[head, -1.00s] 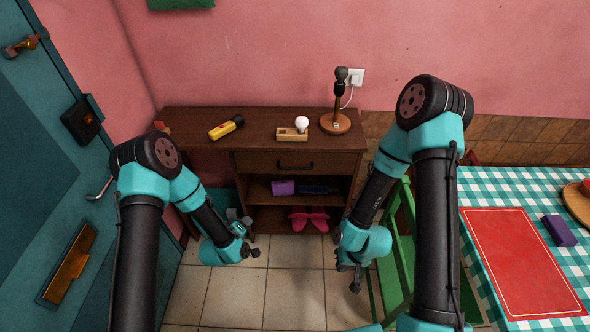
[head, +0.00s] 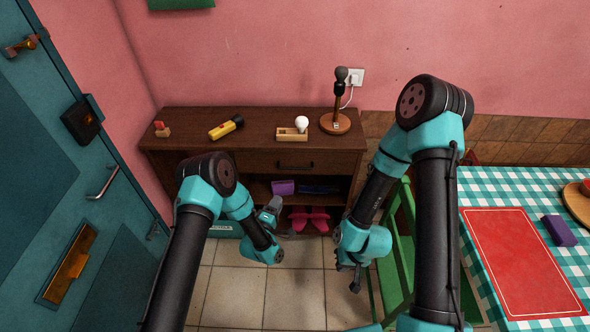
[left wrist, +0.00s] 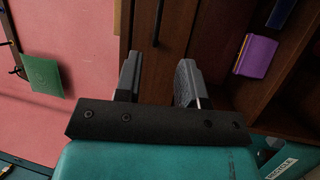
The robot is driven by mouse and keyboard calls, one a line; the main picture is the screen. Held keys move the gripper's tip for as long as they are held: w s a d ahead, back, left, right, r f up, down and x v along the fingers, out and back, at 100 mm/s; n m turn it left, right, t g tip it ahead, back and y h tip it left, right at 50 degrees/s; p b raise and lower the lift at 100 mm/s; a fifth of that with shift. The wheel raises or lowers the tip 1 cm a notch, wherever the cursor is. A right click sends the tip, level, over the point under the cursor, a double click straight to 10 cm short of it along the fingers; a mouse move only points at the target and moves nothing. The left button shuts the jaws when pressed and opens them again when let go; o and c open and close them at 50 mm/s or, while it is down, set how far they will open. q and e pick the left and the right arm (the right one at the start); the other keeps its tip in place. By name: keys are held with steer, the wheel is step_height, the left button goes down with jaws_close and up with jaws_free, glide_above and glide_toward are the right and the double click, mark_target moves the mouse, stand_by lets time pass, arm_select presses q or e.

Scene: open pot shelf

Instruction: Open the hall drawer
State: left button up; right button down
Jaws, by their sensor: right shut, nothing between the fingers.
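The hall drawer (head: 262,163) is a dark wood front under the top of the brown cabinet, and it is closed. Its dark bar handle (head: 295,166) also shows in the left wrist view (left wrist: 158,22), ahead of and roughly in line with the gap between my left fingers. My left gripper (head: 272,206) is open and empty, in front of the lower cabinet; it also shows in the left wrist view (left wrist: 158,72). It appears apart from the handle. My right gripper (head: 355,281) is shut and empty, low beside the green chair.
On the cabinet top stand a yellow flashlight (head: 226,127), a bulb in a wooden holder (head: 292,133) and a lamp (head: 335,122). A green chair (head: 398,250) stands right; a teal door (head: 40,160) is left.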

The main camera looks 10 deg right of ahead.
mark_target(295, 169)
arm_select(q)
steer(key=x, duration=1.7)
steer(key=shift+r, duration=0.1)
jaws_close()
